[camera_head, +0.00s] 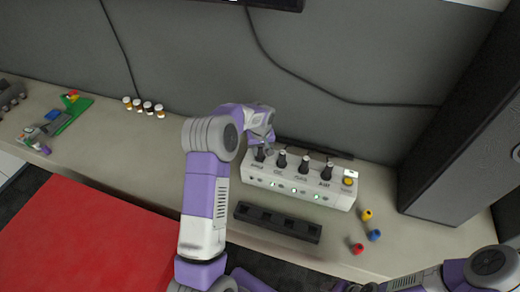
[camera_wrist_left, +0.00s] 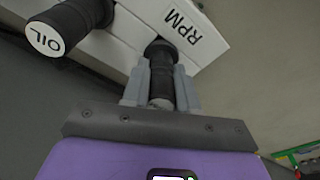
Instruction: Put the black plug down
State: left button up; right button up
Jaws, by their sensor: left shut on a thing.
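My left gripper (camera_head: 266,146) is at the left end of the white box (camera_head: 335,198). In the left wrist view its two grey fingers (camera_wrist_left: 161,90) are shut on a black plug (camera_wrist_left: 160,55), next to the label RPM. The plug's far end meets the box top there; I cannot tell whether it is seated. In the head view this plug (camera_head: 259,155) is partly hidden by the gripper. My right gripper is out of view.
A black slotted rack (camera_head: 278,222) lies in front of the box. Yellow, blue and red caps (camera_head: 374,235) lie to the right. Small bottles (camera_head: 148,107) and a green board (camera_head: 68,115) are at the left. A tall dark cabinet (camera_head: 465,150) stands at the right.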

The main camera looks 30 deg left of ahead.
pick_arm(q)
jog(key=shift+f+b, duration=0.35)
jog(key=o, duration=0.4)
jog(key=shift+f, duration=0.1)
jog(key=o, duration=0.5)
jog(key=shift+r+p, duration=0.4)
jog(key=shift+r, duration=0.1)
jog(key=r, duration=0.8)
jog(key=s+d+r, duration=0.1)
jog(key=r, duration=0.3)
jog(key=shift+b, duration=0.35)
